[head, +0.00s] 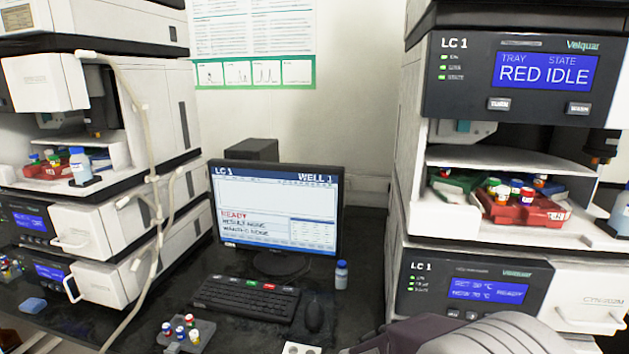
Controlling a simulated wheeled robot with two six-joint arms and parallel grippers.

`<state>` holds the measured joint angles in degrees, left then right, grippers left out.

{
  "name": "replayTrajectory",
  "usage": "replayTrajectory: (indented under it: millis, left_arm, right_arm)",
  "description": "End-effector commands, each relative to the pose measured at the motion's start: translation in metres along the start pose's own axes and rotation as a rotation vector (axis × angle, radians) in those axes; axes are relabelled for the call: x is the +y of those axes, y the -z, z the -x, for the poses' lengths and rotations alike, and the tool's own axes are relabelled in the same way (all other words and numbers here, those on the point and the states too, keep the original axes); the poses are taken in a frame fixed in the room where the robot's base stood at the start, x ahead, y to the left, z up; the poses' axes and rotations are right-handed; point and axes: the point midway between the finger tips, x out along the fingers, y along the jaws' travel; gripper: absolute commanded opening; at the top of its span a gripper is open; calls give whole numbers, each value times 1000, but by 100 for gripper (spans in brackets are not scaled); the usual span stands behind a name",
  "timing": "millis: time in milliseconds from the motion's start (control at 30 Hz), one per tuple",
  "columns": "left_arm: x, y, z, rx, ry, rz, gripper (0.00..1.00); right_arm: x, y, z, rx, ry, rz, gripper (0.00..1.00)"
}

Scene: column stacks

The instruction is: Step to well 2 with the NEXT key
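The keyboard (247,299) lies on the dark bench in front of the monitor. Its back row has a few coloured keys, among them a green key (250,283) and a red key (268,287); their labels are too small to read, so I cannot tell which is NEXT. The monitor (278,210) shows "LC 1", "WELL 1" and a red "READY", with lines for result and wanted below. Part of my arm (490,335) shows at the bottom right, but no fingertips are visible. Neither gripper is in view.
A mouse (314,318) and a blue-capped bottle (341,275) stand right of the keyboard. A small grey vial rack (186,338) sits in front of it. Instrument stacks rise on both sides; the right display (546,71) reads "RED IDLE". A pale tube (150,160) hangs at left.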

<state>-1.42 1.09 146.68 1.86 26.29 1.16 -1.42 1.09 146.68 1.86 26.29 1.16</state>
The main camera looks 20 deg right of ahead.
Motion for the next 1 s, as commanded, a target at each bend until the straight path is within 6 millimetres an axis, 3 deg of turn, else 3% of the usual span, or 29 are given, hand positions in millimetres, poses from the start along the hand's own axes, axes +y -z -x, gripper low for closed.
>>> replayTrajectory:
  millis: [167,300,333,1000]
  left_arm:
    - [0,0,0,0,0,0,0]
    - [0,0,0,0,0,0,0]
    - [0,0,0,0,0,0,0]
    - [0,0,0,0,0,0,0]
  right_arm:
    - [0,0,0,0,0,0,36]
    - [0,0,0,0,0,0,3]
    - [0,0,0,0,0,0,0]
    - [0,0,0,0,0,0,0]
